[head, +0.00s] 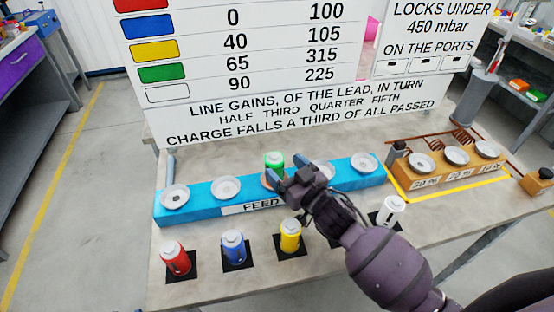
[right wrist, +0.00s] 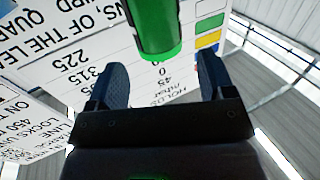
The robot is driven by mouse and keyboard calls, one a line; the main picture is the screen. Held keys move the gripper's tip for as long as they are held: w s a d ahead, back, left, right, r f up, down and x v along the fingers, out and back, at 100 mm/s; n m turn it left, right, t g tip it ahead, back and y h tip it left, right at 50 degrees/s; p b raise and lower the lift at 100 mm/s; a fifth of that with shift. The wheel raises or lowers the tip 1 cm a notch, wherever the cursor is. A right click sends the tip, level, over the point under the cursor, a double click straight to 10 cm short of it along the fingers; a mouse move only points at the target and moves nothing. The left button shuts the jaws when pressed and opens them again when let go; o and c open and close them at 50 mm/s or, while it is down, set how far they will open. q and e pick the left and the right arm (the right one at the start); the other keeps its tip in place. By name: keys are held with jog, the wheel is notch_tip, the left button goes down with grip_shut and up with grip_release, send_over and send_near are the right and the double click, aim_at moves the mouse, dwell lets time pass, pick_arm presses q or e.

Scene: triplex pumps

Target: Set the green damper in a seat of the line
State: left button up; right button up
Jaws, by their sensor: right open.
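The green damper (head: 274,161), with a pale cap, stands upright at the middle seat of the blue feed line (head: 190,208). My right gripper hides its lower part and most of that seat, so I cannot tell how fully it sits. My right gripper (head: 291,178) is open close in front of the damper. In the right wrist view the green damper (right wrist: 157,30) shows between and beyond the open fingers (right wrist: 160,82), apart from both. The other seats, such as the far left one (head: 174,195), look empty. My left gripper is not in view.
Red (head: 174,258), blue (head: 234,248), yellow (head: 290,236) and white (head: 391,210) dampers stand along the table's front. An orange block (head: 440,178) with several cups and coiled pipes is at the right. A large sign (head: 290,60) stands behind the line.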

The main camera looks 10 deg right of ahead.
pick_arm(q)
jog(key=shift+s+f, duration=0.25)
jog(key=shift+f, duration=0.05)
pick_arm(e)
jog(key=v, duration=0.7)
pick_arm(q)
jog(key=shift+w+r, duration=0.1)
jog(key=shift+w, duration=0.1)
pick_arm(e)
jog(key=shift+s, duration=0.1)
